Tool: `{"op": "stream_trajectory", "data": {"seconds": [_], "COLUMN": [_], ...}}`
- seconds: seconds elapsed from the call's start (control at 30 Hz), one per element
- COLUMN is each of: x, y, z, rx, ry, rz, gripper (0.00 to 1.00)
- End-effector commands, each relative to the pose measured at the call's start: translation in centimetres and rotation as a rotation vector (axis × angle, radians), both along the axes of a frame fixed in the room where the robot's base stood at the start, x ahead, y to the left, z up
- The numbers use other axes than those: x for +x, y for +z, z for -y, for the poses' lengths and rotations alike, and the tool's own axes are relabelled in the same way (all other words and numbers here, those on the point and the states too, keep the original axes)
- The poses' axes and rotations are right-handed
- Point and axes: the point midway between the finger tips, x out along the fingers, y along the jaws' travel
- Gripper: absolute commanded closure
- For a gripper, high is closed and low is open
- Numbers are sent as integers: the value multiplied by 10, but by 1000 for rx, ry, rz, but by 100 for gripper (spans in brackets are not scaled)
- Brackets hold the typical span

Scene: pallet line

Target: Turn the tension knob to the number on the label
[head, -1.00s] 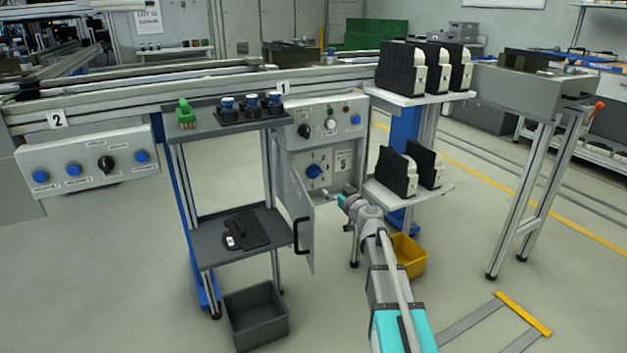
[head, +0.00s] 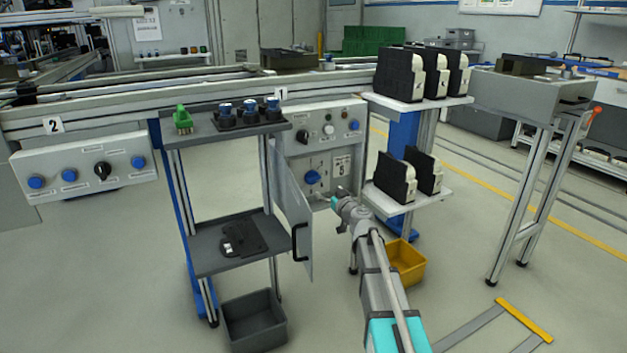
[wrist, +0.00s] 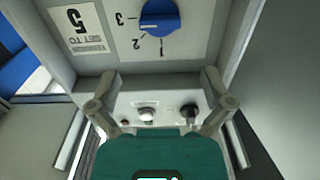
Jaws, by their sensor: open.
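The blue tension knob (head: 312,177) is on the lower part of the grey control panel, behind an opened door. In the wrist view, which shows the panel upside down, the knob (wrist: 159,16) has a pale pointer line and the numbers 1, 2 and 3 beside it; its upper part is cut off. The label (wrist: 77,27) next to it reads 5, with "SET TO" small above the number; it also shows in the head view (head: 342,166). My gripper (wrist: 158,78) is open and empty, in front of the panel, apart from the knob.
The open door (head: 293,215) with a black handle stands left of my gripper. A shelf (head: 437,199) with black-and-white boxes is close on the right. In the wrist view a white button (wrist: 147,114) and a black switch (wrist: 190,111) sit beyond the fingers. A yellow bin (head: 408,263) stands below.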

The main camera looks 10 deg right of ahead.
Motion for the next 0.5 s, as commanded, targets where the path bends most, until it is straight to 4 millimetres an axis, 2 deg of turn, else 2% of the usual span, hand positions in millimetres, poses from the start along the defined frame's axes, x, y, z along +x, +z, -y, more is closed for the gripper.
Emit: {"op": "stream_trajectory", "data": {"seconds": [0.03,0.5], "x": [10,78], "y": [0,0], "z": [-2,-25], "rx": [0,0], "ry": [1,1], "rz": [0,0], "gripper": [0,0]}}
